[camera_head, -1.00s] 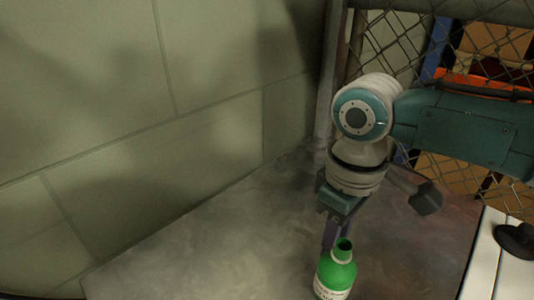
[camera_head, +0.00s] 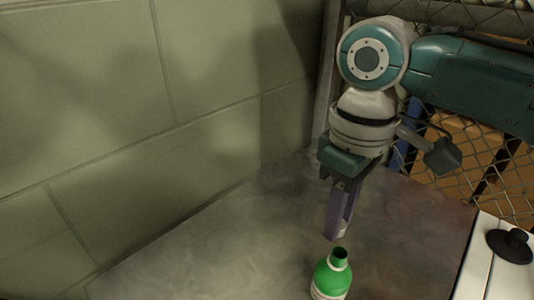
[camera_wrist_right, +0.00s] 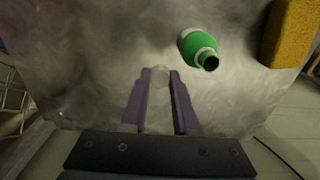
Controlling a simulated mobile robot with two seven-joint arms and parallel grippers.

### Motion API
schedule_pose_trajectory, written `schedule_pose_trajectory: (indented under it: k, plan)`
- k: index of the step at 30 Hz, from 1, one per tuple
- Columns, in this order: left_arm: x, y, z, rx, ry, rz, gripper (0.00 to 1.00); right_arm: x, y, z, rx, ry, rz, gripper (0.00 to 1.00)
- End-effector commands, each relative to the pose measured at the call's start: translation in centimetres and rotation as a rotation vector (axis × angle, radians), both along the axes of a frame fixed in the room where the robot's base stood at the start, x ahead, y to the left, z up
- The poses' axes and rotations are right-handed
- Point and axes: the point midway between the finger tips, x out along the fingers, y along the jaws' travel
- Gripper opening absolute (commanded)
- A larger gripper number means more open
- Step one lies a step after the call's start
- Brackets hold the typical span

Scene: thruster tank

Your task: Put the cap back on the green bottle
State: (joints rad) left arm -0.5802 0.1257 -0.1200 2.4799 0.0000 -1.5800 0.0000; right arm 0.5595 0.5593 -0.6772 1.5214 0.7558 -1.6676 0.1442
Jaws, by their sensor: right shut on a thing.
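The green bottle (camera_head: 333,277) stands upright and uncapped on the grey metal surface, its dark open mouth facing up. It also shows in the right wrist view (camera_wrist_right: 197,45), ahead and to the right of the fingers. My right gripper (camera_head: 340,232) points down, just behind and above the bottle's mouth in the head view, apart from it. Its purple fingers are shut on a small pale thing, apparently the cap (camera_wrist_right: 160,76), seen between the fingertips in the right wrist view. The cap is mostly hidden by the fingers in the head view. My left gripper is not in view.
A tiled wall (camera_head: 110,90) bounds the grey metal surface (camera_head: 235,245) on the left. A chain-link fence (camera_head: 500,180) stands behind. A black disc-shaped object (camera_head: 510,245) lies on a white surface at right. A yellow block (camera_wrist_right: 288,32) lies beyond the bottle in the wrist view.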

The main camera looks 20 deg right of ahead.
Motion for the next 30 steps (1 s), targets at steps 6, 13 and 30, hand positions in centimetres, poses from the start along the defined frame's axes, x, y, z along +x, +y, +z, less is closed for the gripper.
schedule_pose_trajectory:
  k: [6, 13, 30]
  plan:
    - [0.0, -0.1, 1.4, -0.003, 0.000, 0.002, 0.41, 0.2, 0.0, 6.7, 0.000, -0.006, 0.000, 0.00]
    - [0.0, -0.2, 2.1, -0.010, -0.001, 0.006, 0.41, 0.1, 0.0, 11.3, -0.001, -0.004, 0.000, 0.00]
    - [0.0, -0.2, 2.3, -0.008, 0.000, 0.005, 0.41, 0.0, 0.0, 13.1, 0.000, 0.000, -0.001, 0.00]
